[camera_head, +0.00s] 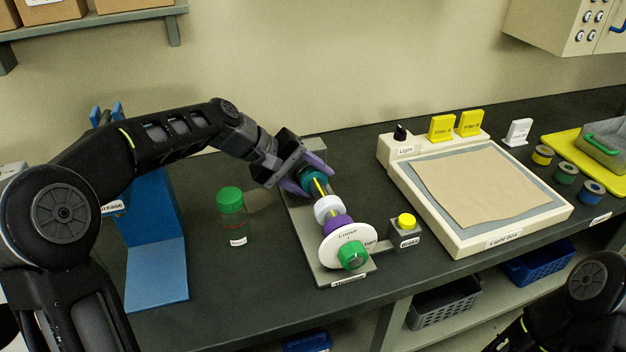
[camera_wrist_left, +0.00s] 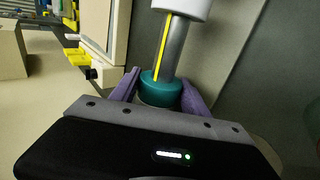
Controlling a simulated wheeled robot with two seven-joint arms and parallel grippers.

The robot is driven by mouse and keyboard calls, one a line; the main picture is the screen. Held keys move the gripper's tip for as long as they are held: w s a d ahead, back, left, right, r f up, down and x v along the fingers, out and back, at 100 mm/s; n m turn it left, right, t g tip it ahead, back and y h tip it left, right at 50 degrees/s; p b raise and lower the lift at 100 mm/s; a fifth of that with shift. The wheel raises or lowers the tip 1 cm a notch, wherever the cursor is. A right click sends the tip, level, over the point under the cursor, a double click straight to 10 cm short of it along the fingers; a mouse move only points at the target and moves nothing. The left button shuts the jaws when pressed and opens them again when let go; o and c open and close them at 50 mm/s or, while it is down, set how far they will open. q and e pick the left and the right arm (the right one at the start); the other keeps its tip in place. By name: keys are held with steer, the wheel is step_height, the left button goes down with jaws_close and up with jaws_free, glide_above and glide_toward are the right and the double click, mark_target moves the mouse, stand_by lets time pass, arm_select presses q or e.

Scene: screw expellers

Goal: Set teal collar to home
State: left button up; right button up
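The teal collar (camera_head: 314,183) sits at the far end of a shaft on a grey-based fixture (camera_head: 303,227). The shaft has a yellow stripe. In the left wrist view the teal collar (camera_wrist_left: 160,91) lies between two purple fingers. My left gripper (camera_head: 309,177) straddles the collar, with no clear gap on either side. It looks shut on it. A white collar (camera_head: 327,208), a purple collar (camera_head: 336,223), a white disc (camera_head: 335,245) and a green knob (camera_head: 353,255) follow toward the near end. My right gripper is out of view.
A grey box with a yellow button (camera_head: 407,221) stands right of the fixture. A green-capped jar (camera_head: 231,215) and a blue stand (camera_head: 157,272) are to its left. A light box (camera_head: 507,237) stands farther right. The counter between jar and fixture is clear.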

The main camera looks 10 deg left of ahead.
mark_target(304, 174)
arm_select(q)
steer(key=o, duration=0.4)
steer(key=shift+o, duration=0.2)
steer(key=shift+a, duration=0.1)
steer(key=shift+v, duration=3.85)
steer(key=shift+w, duration=0.1)
